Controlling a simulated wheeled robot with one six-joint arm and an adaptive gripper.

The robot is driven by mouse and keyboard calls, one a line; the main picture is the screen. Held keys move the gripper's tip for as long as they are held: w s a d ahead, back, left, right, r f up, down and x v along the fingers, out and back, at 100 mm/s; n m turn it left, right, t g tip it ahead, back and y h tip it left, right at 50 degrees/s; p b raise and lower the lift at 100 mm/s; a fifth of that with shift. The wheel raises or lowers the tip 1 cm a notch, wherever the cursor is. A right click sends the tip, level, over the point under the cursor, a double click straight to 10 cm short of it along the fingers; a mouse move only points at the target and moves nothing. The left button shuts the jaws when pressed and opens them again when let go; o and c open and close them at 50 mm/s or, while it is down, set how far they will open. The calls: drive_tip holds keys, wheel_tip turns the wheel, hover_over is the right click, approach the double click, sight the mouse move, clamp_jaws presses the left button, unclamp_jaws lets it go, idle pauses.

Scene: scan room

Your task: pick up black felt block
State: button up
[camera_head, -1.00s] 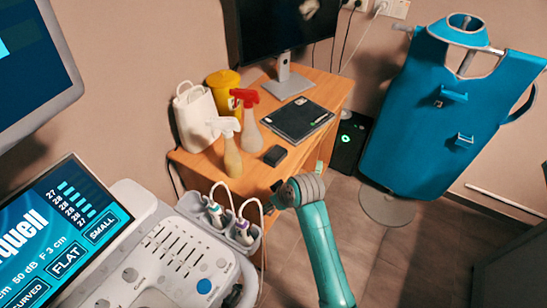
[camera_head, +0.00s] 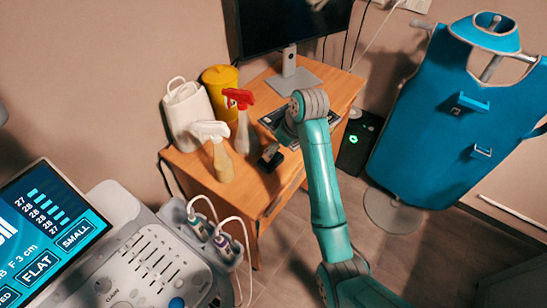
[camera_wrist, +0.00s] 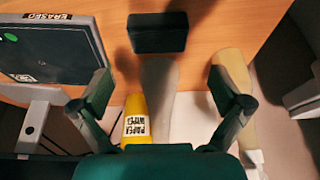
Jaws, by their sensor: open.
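The black felt block (camera_wrist: 157,32) lies on the wooden desk (camera_wrist: 218,28), at the top middle of the wrist view. In the head view, a dark shape on the desk below my wrist looks like the block (camera_head: 271,162), partly covered by my gripper. My gripper (camera_wrist: 161,78) is open and empty, with one finger on each side of the wrist view. The block shows above the gap between the fingertips and is apart from them.
A red-topped spray bottle (camera_head: 241,120) and a white-topped one (camera_head: 221,158) stand close left of my gripper. Behind are a white jug (camera_head: 188,112), a yellow tub (camera_head: 220,90) and a monitor (camera_head: 290,25). A black folder-like item (camera_wrist: 52,50) lies beside the block.

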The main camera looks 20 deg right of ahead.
sight(271, 161)
drive_tip(key=x, duration=0.9)
drive_tip(key=shift+w+d+f, duration=0.1)
drive_tip(key=shift+w+f, duration=0.05)
drive_tip(key=shift+f, duration=0.05)
drive_tip(key=c, duration=0.7)
